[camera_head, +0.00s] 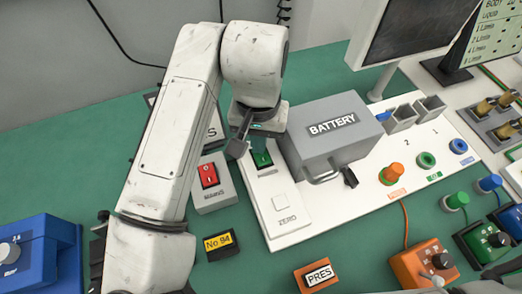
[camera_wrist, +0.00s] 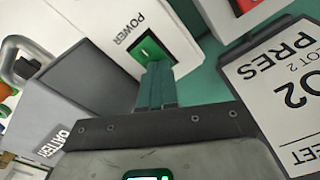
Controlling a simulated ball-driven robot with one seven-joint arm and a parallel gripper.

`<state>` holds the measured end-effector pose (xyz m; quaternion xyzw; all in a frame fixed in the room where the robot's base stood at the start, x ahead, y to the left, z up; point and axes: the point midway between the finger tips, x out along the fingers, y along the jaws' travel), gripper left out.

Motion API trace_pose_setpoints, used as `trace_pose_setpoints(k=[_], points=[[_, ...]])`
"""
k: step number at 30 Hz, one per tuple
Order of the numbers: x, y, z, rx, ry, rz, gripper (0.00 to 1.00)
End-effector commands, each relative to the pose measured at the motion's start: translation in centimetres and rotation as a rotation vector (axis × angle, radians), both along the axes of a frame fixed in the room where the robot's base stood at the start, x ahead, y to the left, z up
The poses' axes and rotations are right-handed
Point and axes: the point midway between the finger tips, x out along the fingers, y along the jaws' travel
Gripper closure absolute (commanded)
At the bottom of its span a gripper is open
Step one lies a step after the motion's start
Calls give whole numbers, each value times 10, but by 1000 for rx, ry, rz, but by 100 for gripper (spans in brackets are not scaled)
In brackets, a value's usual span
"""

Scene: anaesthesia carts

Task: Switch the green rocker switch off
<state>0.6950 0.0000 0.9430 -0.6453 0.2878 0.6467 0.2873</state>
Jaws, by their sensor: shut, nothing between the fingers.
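The green rocker switch (camera_head: 262,159) sits in a dark frame on a white panel, left of the grey battery box. In the wrist view the green rocker switch (camera_wrist: 151,51) shows a white mark and stands beside the word POWER. My gripper (camera_wrist: 158,68) is shut and empty, its fingertips overlapping the near edge of the switch in the wrist view. I cannot tell whether they touch it. In the head view my gripper is just above and behind the switch, its fingertips hard to make out.
A red rocker switch (camera_head: 208,175) on its own box stands close to the left. The battery box (camera_head: 325,130) with its handle rises close to the right. A ZERO button (camera_head: 280,202) is in front. A PRES label (camera_head: 318,275) lies nearer.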

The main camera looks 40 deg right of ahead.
Motion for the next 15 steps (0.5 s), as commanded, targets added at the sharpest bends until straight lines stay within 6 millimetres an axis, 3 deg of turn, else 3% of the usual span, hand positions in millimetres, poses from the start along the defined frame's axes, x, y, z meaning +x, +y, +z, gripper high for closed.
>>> trace_pose_setpoints(k=[15], points=[[0,0,41,-1,-2,-1,100]])
